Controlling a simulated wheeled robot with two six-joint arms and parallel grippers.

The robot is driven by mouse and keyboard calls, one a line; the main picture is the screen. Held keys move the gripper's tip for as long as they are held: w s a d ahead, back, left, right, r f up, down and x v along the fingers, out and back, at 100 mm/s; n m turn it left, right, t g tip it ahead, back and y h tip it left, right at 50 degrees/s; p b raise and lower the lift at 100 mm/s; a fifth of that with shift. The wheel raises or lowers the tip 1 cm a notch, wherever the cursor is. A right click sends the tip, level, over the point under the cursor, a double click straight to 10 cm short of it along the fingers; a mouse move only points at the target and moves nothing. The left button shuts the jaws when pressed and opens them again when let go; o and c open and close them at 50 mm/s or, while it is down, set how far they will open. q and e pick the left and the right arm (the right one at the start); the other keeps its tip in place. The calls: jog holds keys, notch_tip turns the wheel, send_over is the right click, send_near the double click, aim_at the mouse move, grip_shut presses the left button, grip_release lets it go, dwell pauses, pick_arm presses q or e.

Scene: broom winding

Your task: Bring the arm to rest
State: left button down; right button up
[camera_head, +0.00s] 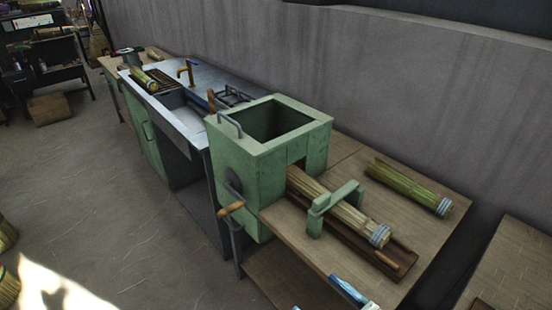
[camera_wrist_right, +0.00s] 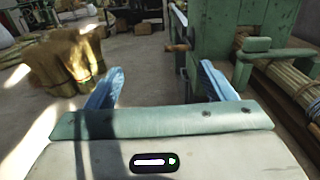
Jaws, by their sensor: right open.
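My right gripper (camera_wrist_right: 161,72) is open in the right wrist view, its two blue fingers wide apart with nothing between them. In the head view only a small blue part of it (camera_head: 350,290) shows at the bottom edge, in front of the wooden bench (camera_head: 425,230). The green winding box (camera_head: 290,150) stands on the bench, with a crank handle (camera_head: 231,209) on its left side. A bundle of straw (camera_head: 345,210) sticks out of the box under a green bracket (camera_head: 335,200). My left gripper is not in view.
A second straw bundle (camera_head: 410,187) lies at the back of the bench by the grey wall. A metal sink counter (camera_head: 205,75) stands to the left. Large straw bundles (camera_wrist_right: 65,62) stand on the floor in the wrist view. The floor (camera_head: 90,190) on the left is mostly clear.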

jog(key=w+d+f+m+t+h, duration=0.1)
jog(key=w+d+f+m+h, duration=0.15)
jog(key=f+m, duration=0.75)
jog(key=w+d+f+m+t+h, duration=0.1)
jog(key=w+f+m+h, duration=0.15)
jog(key=f+m, duration=0.7)
jog(key=s+d+f+m+g+h, duration=0.1)
jog(key=d+f+m+h, duration=0.2)
jog(key=f, duration=0.7)
jog(key=s+d+f+m+g+h, duration=0.1)
jog(key=s+d+f+m, duration=0.3)
jog(key=f, duration=0.6)
jog(key=s+d+f+m+g+h, duration=0.1)
jog(key=s+d+f+m+g, duration=0.3)
jog(key=f, duration=0.5)
jog(key=s+d+f+m+g+h, duration=0.2)
jog(key=s+d+f+m, duration=0.1)
jog(key=s+f+m, duration=0.4)
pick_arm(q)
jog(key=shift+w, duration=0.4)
pick_arm(e)
jog(key=s+d+f+m+g, duration=0.2)
jog(key=s+f, duration=0.3)
jog(key=s, duration=0.3)
jog(key=s+d+f+m+g, duration=0.3)
jog(key=s+f+m+g, duration=0.1)
jog(key=s, duration=0.4)
jog(key=shift+s+f+g, duration=0.3)
jog(key=shift+f, duration=0.6)
